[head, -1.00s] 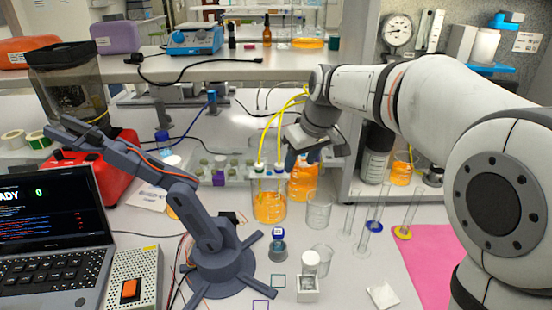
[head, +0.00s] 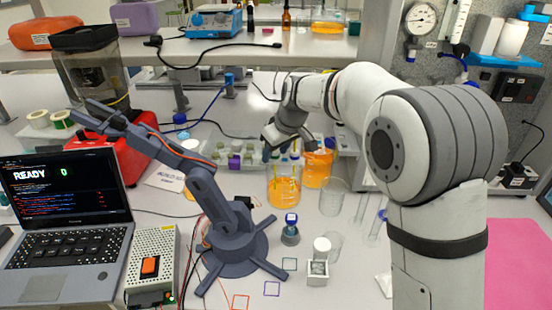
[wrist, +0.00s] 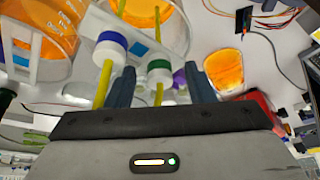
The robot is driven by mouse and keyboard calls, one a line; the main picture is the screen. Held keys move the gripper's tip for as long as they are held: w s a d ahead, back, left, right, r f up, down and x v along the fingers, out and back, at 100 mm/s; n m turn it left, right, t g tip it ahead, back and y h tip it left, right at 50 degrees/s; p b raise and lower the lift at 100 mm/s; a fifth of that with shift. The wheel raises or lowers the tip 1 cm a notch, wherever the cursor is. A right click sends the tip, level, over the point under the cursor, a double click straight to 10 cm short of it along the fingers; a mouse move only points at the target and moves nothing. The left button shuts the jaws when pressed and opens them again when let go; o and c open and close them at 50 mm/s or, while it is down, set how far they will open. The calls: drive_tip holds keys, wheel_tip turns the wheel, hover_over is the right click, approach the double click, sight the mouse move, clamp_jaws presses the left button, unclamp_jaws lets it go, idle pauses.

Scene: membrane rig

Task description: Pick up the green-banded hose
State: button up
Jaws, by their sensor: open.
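The green-banded hose (wrist: 159,70) is a yellow tube with a green and white collar. In the wrist view it stands between the two fingers of my gripper (wrist: 160,88), with space on both sides. A blue-banded yellow hose (wrist: 109,45) stands just left of the left finger, outside the jaws. In the head view my gripper (head: 285,148) is over the beaker of orange liquid (head: 285,188), where the yellow tubes run down; it partly hides their collars. The jaws are open and hold nothing.
Another orange-filled vessel (head: 318,167) stands close behind right, and an empty glass beaker (head: 332,197) to the right. A small dark desktop arm (head: 222,235) stands at left. A vial rack (head: 235,160) is behind. A shelf (head: 220,50) spans the back.

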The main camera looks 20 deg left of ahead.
clamp_jaws()
idle(0.5)
drive_tip(key=shift+r, duration=0.1)
wheel_tip(320, 180, up, 18)
idle(0.7)
drive_tip(key=c, duration=0.7)
unclamp_jaws()
clamp_jaws()
